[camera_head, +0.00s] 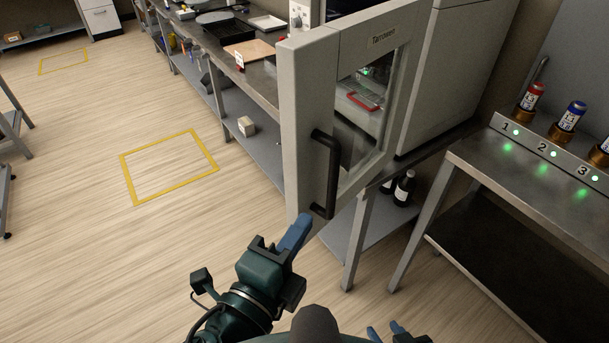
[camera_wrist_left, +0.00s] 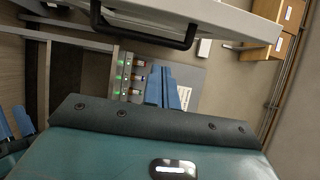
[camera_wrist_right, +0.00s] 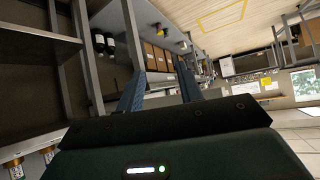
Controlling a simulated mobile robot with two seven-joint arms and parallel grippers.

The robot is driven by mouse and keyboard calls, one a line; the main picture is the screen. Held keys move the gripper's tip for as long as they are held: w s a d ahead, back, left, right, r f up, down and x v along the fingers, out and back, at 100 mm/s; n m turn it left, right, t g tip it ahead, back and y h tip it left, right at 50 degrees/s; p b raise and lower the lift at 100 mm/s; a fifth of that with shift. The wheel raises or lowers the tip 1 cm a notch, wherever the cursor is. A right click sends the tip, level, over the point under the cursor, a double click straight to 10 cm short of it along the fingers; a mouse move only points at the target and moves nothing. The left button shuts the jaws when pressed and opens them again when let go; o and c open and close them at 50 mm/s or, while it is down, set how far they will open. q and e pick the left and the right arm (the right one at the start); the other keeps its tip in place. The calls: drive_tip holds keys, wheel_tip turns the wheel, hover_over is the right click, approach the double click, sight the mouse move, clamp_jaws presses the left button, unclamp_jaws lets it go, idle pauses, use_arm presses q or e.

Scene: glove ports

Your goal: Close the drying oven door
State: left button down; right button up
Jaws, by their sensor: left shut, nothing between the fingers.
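The drying oven door (camera_head: 306,110) is grey with a window and a black bar handle (camera_head: 325,172). It stands swung open, out from the oven body (camera_head: 455,75). In the left wrist view the door (camera_wrist_left: 230,15) and handle (camera_wrist_left: 145,42) cross the top. My left gripper (camera_head: 300,228) is shut and empty, its blue fingertips just below the door's lower edge in the head view, left of the handle's lower end. I cannot tell whether it touches the door. My right gripper (camera_head: 385,331) is open and empty at the bottom edge; its spread fingers also show in the right wrist view (camera_wrist_right: 160,82).
The oven stands on a steel bench with a lower shelf (camera_head: 345,235) holding dark bottles (camera_head: 403,188). At right a steel table (camera_head: 540,200) carries a numbered strip with several coloured canisters (camera_head: 529,100). The floor (camera_head: 90,240) at left is clear.

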sight(304, 179)
use_arm(q)
drive_tip(key=x, duration=0.9)
drive_tip(key=shift+r, duration=0.1)
drive_tip(key=shift+w+a, duration=0.55)
drive_tip(key=shift+a, duration=0.3)
drive_tip(key=shift+w+a, duration=0.55)
drive_tip(key=shift+a, duration=0.25)
